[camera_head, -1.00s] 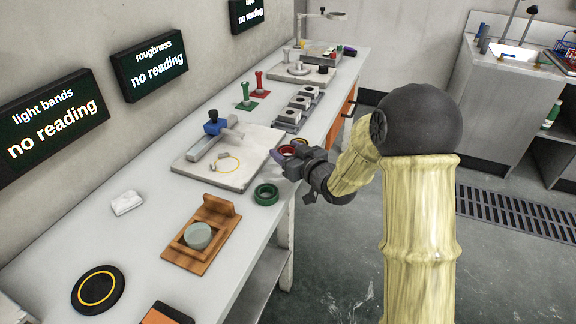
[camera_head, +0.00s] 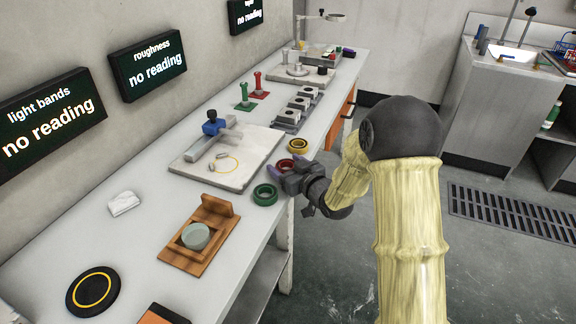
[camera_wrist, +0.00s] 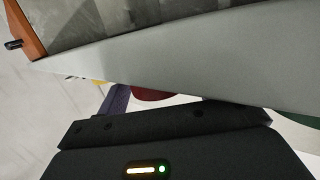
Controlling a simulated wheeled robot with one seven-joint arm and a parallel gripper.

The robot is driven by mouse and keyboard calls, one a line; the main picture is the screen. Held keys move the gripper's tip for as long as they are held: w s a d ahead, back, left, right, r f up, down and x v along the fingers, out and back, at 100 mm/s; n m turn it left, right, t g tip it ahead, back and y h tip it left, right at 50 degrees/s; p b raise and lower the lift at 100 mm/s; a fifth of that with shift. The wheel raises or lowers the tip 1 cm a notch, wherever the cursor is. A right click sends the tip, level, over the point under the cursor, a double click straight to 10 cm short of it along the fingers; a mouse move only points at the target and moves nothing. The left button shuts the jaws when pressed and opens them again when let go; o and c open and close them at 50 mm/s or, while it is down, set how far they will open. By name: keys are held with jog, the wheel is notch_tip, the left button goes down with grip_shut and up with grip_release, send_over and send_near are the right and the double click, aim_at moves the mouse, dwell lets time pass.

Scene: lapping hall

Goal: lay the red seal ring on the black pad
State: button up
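The red seal ring (camera_head: 284,164) lies near the right edge of the bench, partly hidden by my gripper (camera_head: 288,171). In the wrist view a piece of the red ring (camera_wrist: 152,94) shows past the gripper body, beside a purple finger. My gripper looks open, with its purple fingers apart at the red ring; I cannot tell whether they touch it. The black pad (camera_head: 78,302), a round disc with a yellow circle, lies at the near left of the bench.
A green ring (camera_head: 265,194) and a yellow ring (camera_head: 297,145) lie on either side of the red one. A stone plate (camera_head: 240,178) with a blue-knobbed tool lies behind. A wooden fixture (camera_head: 200,262) and a white block (camera_head: 123,203) stand between the rings and the pad.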

jog(key=shift+o, duration=0.5)
jog(key=shift+r, duration=0.1)
jog(key=shift+s+d, duration=0.2)
jog(key=shift+d, duration=0.05)
jog(key=b+v, duration=0.2)
jog(key=v, duration=1.2)
jog(key=shift+s, duration=0.25)
jog(key=b, duration=0.3)
jog(key=shift+s+d, duration=0.1)
jog(key=shift+d, duration=0.15)
jog(key=s+b, duration=0.1)
jog(key=b, duration=0.3)
jog(key=shift+d, duration=0.3)
jog(key=b, duration=0.2)
jog(key=shift+s+d+r+b, duration=0.15)
jog(key=shift+s+d+b, duration=0.1)
jog(key=shift+s+b, duration=0.1)
